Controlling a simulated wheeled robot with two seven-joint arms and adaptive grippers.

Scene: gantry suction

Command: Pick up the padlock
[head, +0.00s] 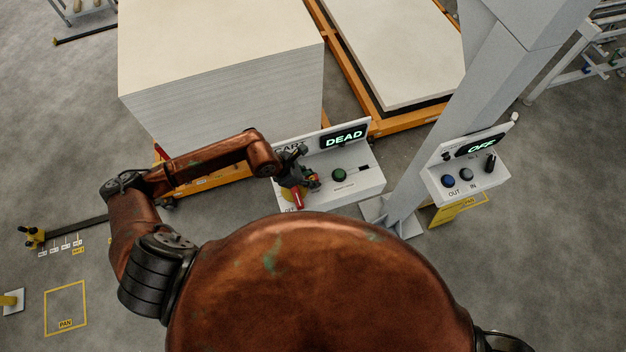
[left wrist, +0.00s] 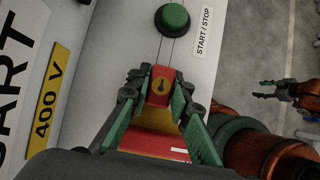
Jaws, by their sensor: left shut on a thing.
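Any shackle is hidden, and I cannot tell whether the padlock touches the box. A yellow and red part (left wrist: 150,135) shows below the padlock, between the fingers. My right gripper (left wrist: 270,93) is open and empty at the right of the left wrist view.
The control box (head: 365,187) has a green START/STOP button (head: 339,175) and a display reading DEAD (head: 344,137). A second box (head: 460,185) with OUT and IN buttons stands right of a grey post (head: 435,120). A stack of pale sheets (head: 220,60) stands behind.

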